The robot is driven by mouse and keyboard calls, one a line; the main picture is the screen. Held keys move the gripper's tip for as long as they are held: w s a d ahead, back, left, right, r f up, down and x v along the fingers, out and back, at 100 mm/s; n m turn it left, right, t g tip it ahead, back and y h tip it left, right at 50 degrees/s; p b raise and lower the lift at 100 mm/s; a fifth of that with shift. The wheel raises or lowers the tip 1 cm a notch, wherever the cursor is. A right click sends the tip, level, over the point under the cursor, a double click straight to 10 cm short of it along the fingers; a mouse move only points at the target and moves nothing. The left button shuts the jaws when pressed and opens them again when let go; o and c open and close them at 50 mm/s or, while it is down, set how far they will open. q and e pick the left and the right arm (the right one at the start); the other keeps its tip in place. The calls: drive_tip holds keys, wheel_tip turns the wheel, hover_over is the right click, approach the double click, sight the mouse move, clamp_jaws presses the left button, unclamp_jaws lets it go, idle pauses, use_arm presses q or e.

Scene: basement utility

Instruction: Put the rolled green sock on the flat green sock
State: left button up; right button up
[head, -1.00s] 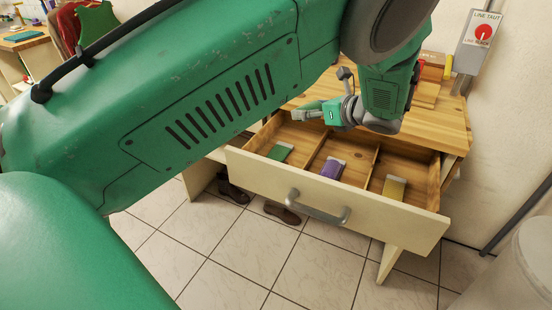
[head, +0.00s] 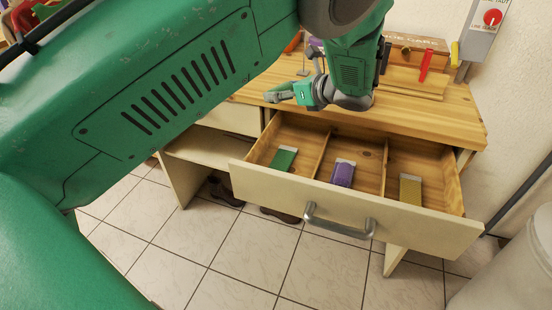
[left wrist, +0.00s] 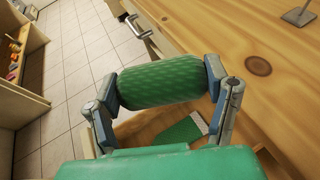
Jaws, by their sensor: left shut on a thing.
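My left gripper (head: 286,92) is shut on the rolled green sock (left wrist: 162,82), which lies crosswise between its two fingers in the left wrist view. In the head view the gripper is above the back left of the open drawer, near the table's front edge. The flat green sock (head: 284,158) lies in the drawer's left compartment; part of it also shows below the rolled sock in the left wrist view (left wrist: 184,131). A flat purple sock (head: 342,174) lies in the middle compartment and a flat yellow-olive sock (head: 410,190) in the right one. My right gripper is not in view.
The wooden drawer (head: 325,205) is pulled out, with two dividers and a metal handle (head: 338,222). Boxes (head: 412,42) and a red item (head: 426,64) are at the back of the tabletop (head: 440,105). Dark shoes (head: 226,192) stand below. A pale bin (head: 520,255) is at right.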

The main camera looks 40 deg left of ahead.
use_arm(q)
drive_tip(key=a+f+b, duration=0.2)
drive_tip(key=f, duration=0.1)
drive_tip(key=a+f+b, duration=0.1)
drive_tip(key=shift+s+a+f, duration=0.1)
drive_tip(key=shift+f, duration=0.25)
drive_tip(key=f+b, duration=0.4)
drive_tip(key=f, duration=0.1)
drive_tip(key=f+b, duration=0.4)
drive_tip(key=f, duration=0.2)
drive_tip(key=shift+d+f, duration=0.2)
drive_tip(key=shift+f, duration=0.5)
drive_tip(key=shift+d+f, duration=0.3)
drive_tip(key=shift+f, duration=0.2)
wheel_tip(320, 180, down, 3)
drive_tip(key=shift+d+r+b, duration=0.15)
drive_tip(key=shift+b, duration=0.35)
drive_tip(key=o, duration=1.1)
drive_tip(key=shift+a, duration=0.25)
drive_tip(key=shift+c, duration=0.2)
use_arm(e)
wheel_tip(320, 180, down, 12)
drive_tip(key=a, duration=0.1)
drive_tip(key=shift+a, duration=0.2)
use_arm(q)
drive_tip(key=shift+d, duration=0.1)
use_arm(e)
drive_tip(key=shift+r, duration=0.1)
